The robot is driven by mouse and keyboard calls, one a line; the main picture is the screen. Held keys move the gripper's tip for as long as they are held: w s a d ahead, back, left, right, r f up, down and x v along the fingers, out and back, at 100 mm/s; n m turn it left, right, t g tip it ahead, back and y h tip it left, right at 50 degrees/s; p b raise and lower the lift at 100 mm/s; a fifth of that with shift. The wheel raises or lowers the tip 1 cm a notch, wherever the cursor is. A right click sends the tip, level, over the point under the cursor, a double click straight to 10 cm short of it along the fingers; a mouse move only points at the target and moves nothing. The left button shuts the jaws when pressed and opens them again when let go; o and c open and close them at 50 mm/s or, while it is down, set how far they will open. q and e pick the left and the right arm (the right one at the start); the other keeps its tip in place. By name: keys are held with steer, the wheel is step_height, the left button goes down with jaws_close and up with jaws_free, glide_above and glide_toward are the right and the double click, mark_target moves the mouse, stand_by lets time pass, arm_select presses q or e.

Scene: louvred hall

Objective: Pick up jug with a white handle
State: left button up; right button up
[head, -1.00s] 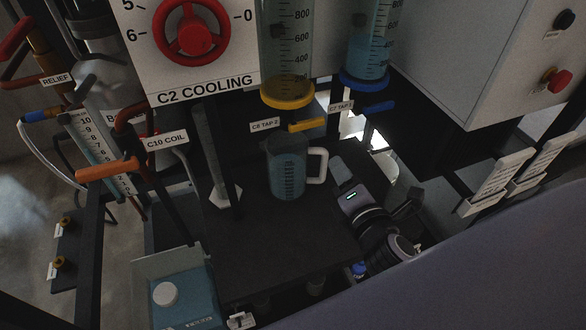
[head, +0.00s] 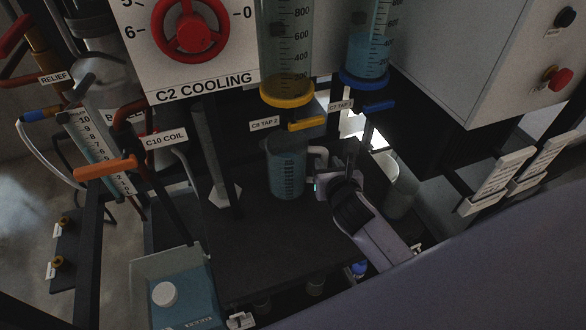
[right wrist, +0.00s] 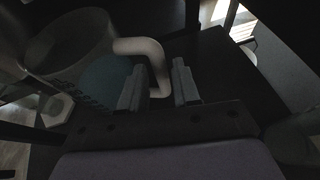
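The jug (head: 285,172) is clear with dark graduation marks and bluish liquid, and stands upright on the dark shelf under the yellow-ringed cylinder. Its white handle (head: 319,153) points right and is partly hidden by my right gripper (head: 316,184). In the right wrist view the jug (right wrist: 66,45) is at upper left. The handle (right wrist: 150,55) reaches down between the two fingertips of my right gripper (right wrist: 158,88), which is open with a finger on each side. I cannot tell whether either finger touches it. My left gripper is not in view.
The dark shelf (head: 262,240) is mostly bare in front of the jug. A yellow tap lever (head: 306,124) hangs just above the jug. A post with a hexagonal foot (head: 224,194) stands to its left.

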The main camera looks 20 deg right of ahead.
steer(key=shift+b+x, duration=0.6)
steer(key=shift+x, duration=2.2)
steer(key=shift+f, duration=0.1)
jaws_close()
